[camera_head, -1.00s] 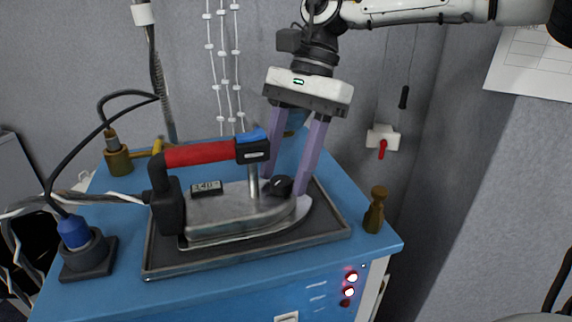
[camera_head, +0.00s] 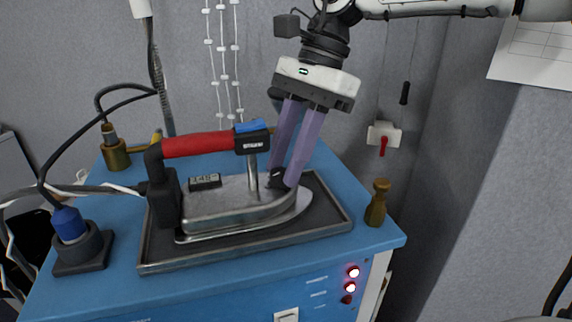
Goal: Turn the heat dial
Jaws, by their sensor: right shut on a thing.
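The black heat dial (camera_head: 276,180) is on top of the iron's body, in front of the metal post. My right gripper (camera_head: 283,180) comes down from above, with its two purple fingers closed in around the dial. The fingers partly hide the dial, so its pointer cannot be read. My left gripper is not in view.
A blue plug in a black socket base (camera_head: 77,240) and a brass fitting (camera_head: 115,152) are at the left, with cables. A red-levered wall switch (camera_head: 383,137) is behind. Lit red lamps show on the front panel.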

